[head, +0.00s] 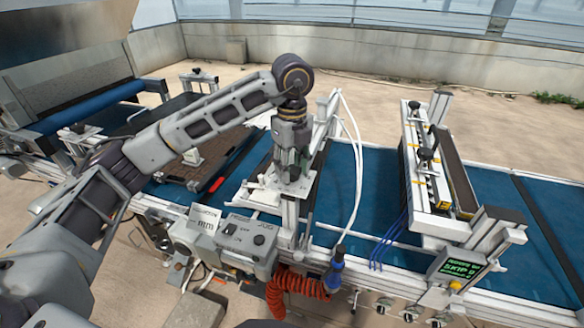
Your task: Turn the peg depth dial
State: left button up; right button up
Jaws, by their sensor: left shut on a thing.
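My left arm comes in from the left, and its gripper (290,165) points down over a white plate (268,192) on the frame across the conveyor. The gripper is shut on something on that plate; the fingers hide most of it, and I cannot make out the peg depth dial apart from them. A grey control box (222,240) with switches and an mm label stands in front of and below the gripper. My right gripper is not in view.
A blue conveyor belt (358,195) runs across the scene. A seeder bar unit (424,170) stands on the right, with a green-lit display (460,268) near its front. A red coiled hose (290,290) hangs at the front. A dark tray section (180,135) lies at left.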

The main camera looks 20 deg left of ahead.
pick_arm(q)
jog(key=n, duration=0.3)
jog(key=shift+n, duration=0.4)
jog(key=shift+n+b, duration=0.35)
jog(key=shift+n, duration=1.15)
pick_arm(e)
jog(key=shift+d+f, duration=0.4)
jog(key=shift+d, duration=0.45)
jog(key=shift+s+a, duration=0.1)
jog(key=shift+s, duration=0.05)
